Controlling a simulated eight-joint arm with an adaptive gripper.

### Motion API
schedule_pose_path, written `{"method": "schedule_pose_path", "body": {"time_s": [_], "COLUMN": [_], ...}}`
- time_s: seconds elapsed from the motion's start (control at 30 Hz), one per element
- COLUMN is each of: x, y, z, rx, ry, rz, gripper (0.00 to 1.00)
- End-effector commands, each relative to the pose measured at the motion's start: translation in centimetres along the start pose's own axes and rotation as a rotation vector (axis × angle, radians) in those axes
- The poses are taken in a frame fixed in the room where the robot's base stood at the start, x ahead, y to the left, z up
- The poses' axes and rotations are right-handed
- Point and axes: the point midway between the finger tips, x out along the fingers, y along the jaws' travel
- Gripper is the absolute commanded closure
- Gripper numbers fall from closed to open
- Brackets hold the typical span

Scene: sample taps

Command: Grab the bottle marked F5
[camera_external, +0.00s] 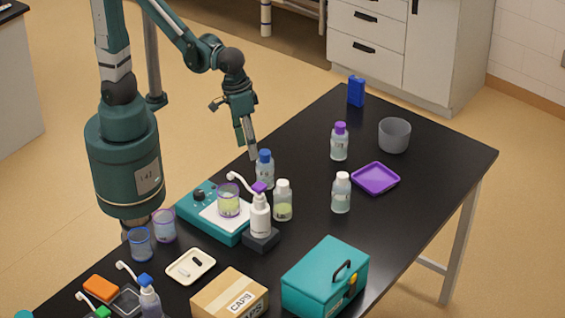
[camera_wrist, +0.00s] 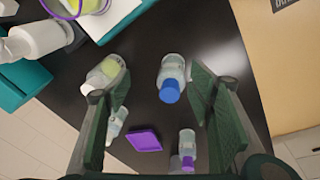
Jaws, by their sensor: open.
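Several small labelled bottles stand on the black table; I cannot read the mark F5 on any. A blue-capped bottle (camera_external: 265,172) stands just below and right of my gripper (camera_external: 249,150) in the external view. In the wrist view, that bottle (camera_wrist: 172,76) shows between the open fingers of my gripper (camera_wrist: 158,88), nearer the right one. A white-capped bottle with yellow-green liquid (camera_external: 283,204) stands beside it, and shows by the left finger (camera_wrist: 108,72). A purple-capped bottle (camera_external: 339,147) and another white-capped bottle (camera_external: 341,196) stand farther right. My gripper holds nothing.
A teal device (camera_external: 205,208) bears a beaker (camera_external: 228,202), with a purple-topped dispenser bottle (camera_external: 260,218) close by. A purple tray (camera_external: 375,179), a grey cup (camera_external: 394,136) and a blue box (camera_external: 356,92) are farther right. A teal case (camera_external: 312,290) and carton (camera_external: 222,296) stand in front.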

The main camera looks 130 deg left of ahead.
Motion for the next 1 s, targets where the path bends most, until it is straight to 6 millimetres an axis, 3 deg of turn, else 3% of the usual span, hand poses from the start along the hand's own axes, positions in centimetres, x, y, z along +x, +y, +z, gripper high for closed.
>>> {"method": "schedule_pose_path", "body": {"time_s": [0.5,1.0], "x": [3.3,5.1], "y": [-0.9,-1.8], "z": [-3.9,-4.9], "rx": [-0.298,-0.415], "ry": [-0.08,-0.106], "rz": [-0.11,-0.157], "gripper": [0.47,0.47]}}
